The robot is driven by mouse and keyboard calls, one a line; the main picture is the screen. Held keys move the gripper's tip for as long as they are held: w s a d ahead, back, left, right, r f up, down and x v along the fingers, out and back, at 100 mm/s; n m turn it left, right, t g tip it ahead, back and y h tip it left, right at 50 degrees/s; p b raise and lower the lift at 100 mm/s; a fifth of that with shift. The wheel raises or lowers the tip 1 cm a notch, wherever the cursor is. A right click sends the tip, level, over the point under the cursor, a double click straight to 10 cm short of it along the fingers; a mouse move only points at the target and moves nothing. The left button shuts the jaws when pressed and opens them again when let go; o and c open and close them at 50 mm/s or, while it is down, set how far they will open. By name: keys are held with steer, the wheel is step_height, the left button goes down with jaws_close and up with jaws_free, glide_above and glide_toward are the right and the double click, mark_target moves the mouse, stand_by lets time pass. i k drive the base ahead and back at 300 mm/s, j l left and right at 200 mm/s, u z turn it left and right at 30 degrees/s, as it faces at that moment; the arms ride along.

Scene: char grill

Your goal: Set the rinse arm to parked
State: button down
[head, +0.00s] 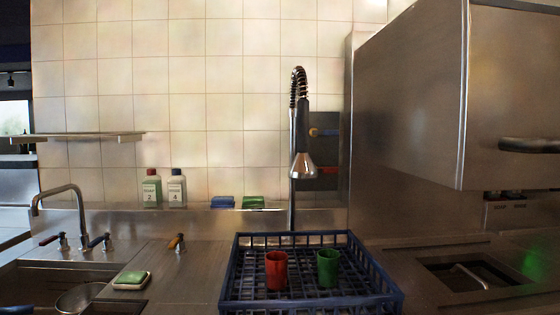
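The rinse arm (292,170) is a tall upright pipe behind the blue rack, with a black spring hose arching over its top. Its spray head (303,165), black above with a metal bell below, hangs pointing down in front of a dark wall panel (328,153). The panel has a yellow-and-blue piece (316,132) at mid height and a red mark (327,170) lower down, both just right of the spray head. I cannot tell which of these the arm's position matches. My gripper is not in view.
A blue rack (235,270) with a red cup (277,270) and a green cup (327,267) stands below the rinse arm. A steel hood (410,100) juts out at right. A faucet (60,190), taps and a sink are at left. Two bottles (152,188) stand on the ledge.

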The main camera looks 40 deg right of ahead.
mark_target(302, 168)
steer(key=z, duration=1.1)
